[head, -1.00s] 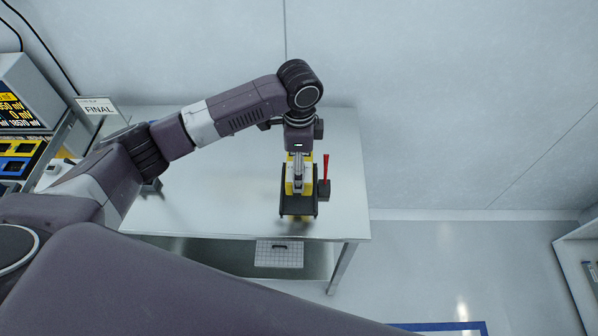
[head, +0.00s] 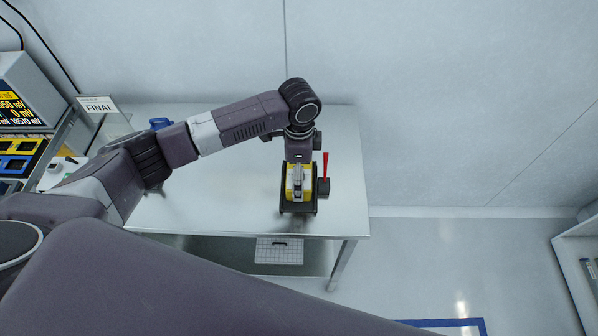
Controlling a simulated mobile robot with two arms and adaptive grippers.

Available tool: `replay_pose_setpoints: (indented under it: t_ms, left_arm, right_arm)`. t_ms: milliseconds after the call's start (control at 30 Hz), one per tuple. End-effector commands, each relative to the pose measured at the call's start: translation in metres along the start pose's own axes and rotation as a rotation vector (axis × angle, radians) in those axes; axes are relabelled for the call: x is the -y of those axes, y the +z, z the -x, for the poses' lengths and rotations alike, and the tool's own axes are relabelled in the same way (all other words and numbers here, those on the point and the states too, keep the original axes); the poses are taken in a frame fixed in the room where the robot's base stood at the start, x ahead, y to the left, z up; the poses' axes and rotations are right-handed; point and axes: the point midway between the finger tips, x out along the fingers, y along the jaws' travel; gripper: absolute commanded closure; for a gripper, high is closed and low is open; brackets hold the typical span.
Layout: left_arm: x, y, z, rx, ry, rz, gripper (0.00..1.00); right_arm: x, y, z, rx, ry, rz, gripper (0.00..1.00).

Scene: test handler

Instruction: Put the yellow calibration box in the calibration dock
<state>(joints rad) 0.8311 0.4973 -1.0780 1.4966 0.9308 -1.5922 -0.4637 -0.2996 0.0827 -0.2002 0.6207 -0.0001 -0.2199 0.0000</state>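The yellow calibration box (head: 291,190), with a grey-white middle part, is near the right front of the metal table. It sits low at the black calibration dock (head: 298,208), which has a red lever (head: 325,165) on its right side. The box appears to be within the dock's outline; whether it rests on the bottom cannot be told. My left gripper (head: 299,168) points down from above and appears shut on the box's upper part; its fingertips are partly hidden. My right gripper is not in view.
The metal table (head: 225,190) is largely clear left of the dock. A blue object (head: 160,123) stands behind my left arm, near a FINAL sign (head: 98,105). Instruments (head: 25,95) stand at the far left. A lower shelf (head: 255,260) holds a white gridded item.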

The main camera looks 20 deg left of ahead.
Motion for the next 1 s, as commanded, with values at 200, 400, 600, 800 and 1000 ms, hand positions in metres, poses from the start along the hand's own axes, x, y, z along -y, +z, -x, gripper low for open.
replay_pose_setpoints:
  t_ms: [200, 400, 600, 800, 1000]
  left_arm:
    - [0.000, 0.000, 0.004, 0.000, -0.001, 0.000, 0.03]
    - [0.002, -0.001, 0.033, -0.003, -0.005, -0.001, 0.03]
    - [0.001, -0.001, 0.077, -0.003, -0.004, -0.001, 0.03]
    - [0.001, -0.001, 0.110, -0.002, -0.002, 0.000, 0.03]
    - [0.000, 0.000, 0.123, 0.000, 0.000, 0.001, 0.03]
  right_arm:
    - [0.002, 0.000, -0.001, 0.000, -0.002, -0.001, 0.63]
    - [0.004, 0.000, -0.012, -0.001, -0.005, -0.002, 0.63]
    - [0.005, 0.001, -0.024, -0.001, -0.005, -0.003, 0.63]
    - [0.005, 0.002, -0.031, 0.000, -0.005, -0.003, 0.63]
    - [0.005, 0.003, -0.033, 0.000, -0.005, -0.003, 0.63]
